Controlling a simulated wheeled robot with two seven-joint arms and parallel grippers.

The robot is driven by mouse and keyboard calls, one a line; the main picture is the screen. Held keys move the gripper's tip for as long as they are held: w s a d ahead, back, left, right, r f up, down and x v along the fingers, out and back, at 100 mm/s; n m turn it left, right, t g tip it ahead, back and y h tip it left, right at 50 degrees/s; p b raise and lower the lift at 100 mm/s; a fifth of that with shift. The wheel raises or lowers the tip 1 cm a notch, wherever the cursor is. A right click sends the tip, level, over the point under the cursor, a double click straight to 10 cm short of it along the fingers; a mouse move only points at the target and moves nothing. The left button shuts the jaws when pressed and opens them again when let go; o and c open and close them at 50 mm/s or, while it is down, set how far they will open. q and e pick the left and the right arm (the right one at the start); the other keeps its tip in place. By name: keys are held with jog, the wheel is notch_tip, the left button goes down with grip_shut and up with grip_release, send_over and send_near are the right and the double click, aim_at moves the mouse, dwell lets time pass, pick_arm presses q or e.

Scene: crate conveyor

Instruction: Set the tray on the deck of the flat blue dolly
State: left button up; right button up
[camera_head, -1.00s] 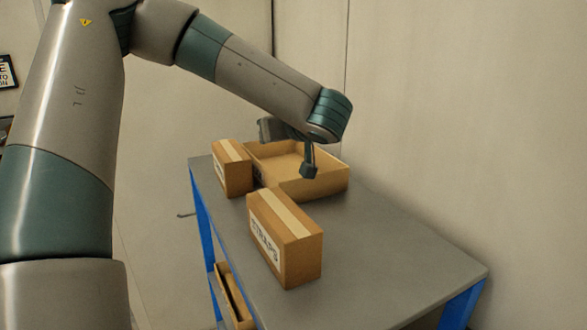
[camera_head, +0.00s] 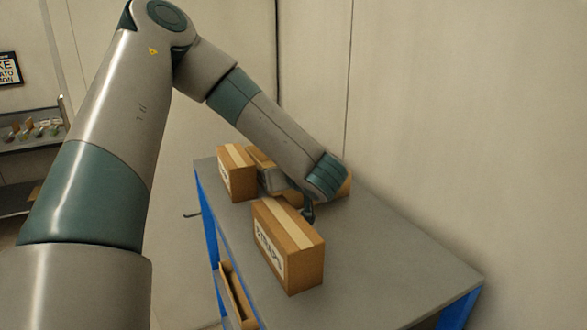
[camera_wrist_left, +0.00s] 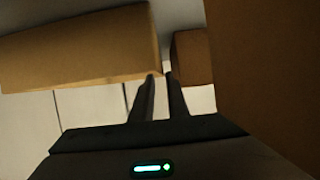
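The tray (camera_head: 346,187) is a shallow open cardboard box on the grey tabletop. My left arm hides most of it; its right end shows beside my wrist. My left gripper (camera_head: 308,212) points down between the tray and a nearer carton. In the left wrist view the two dark fingers (camera_wrist_left: 161,78) stand a little apart, with nothing clearly seen between them. A cardboard wall, seemingly of the tray (camera_wrist_left: 80,45), lies just beyond the left fingertip; contact is unclear. My right gripper is not in view, and no flat blue dolly is visible.
A taped carton with printed lettering (camera_head: 288,248) stands near the gripper, and another taped carton (camera_head: 237,173) stands at the tray's left. The grey table (camera_head: 400,265) has blue legs and free room at right. An open box (camera_head: 236,295) sits below. Shelves (camera_head: 30,140) stand far left.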

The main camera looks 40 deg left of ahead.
pick_arm(q)
jog(key=shift+w+a+f, duration=0.15)
jog(key=shift+a+f, duration=0.1)
jog(key=shift+a, duration=0.4)
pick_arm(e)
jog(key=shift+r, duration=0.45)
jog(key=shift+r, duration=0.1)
